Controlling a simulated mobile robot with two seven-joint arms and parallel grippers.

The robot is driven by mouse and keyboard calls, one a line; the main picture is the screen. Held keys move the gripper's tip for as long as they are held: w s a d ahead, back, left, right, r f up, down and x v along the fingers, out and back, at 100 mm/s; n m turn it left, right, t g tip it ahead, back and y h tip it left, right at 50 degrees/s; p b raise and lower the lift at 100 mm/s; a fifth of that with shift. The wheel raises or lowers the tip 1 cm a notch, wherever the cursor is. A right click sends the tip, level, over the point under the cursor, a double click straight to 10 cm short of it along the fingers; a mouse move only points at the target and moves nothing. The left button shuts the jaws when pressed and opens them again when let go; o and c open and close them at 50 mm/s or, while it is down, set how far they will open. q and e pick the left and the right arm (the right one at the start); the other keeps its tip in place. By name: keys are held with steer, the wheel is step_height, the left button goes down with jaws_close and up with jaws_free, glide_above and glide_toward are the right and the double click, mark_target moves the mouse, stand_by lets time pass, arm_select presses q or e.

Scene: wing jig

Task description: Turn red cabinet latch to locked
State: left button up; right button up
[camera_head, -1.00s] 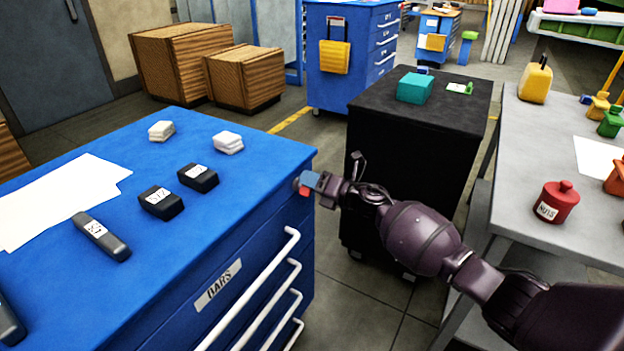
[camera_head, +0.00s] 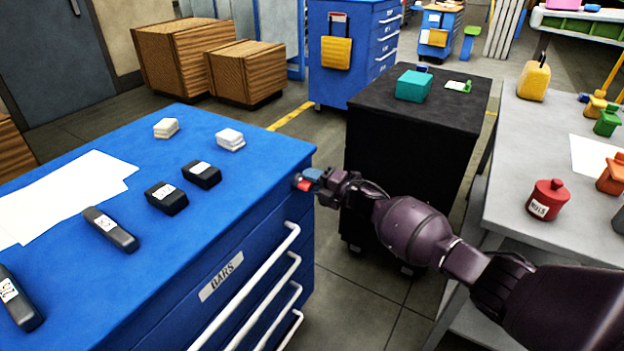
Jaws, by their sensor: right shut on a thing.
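The red latch (camera_head: 304,186) is a small piece at the upper right corner of the front of the blue cabinet (camera_head: 262,215), just below its top edge. My right gripper (camera_head: 312,177) comes in from the right and is shut on the latch. Its blue fingertips cover part of the latch, and the latch's exact angle is hard to make out at this size. My left gripper is not in view.
White drawer handles (camera_head: 262,262) stick out below the latch. Black blocks (camera_head: 166,198), white blocks (camera_head: 230,139) and paper (camera_head: 75,190) lie on the cabinet top. A black cart (camera_head: 420,125) stands behind my right arm, and a grey table (camera_head: 530,160) with a red pot (camera_head: 548,199) stands at right.

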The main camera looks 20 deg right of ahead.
steer(key=shift+r, duration=0.2)
stand_by(0.3)
steer(key=o, duration=0.8)
steer(key=shift+c, duration=0.2)
steer(key=shift+w+a+f, duration=0.1)
steer(key=shift+f, duration=0.05)
steer(key=shift+s+d, duration=0.3)
steer(key=p+v, duration=0.2)
steer(key=v, duration=0.8)
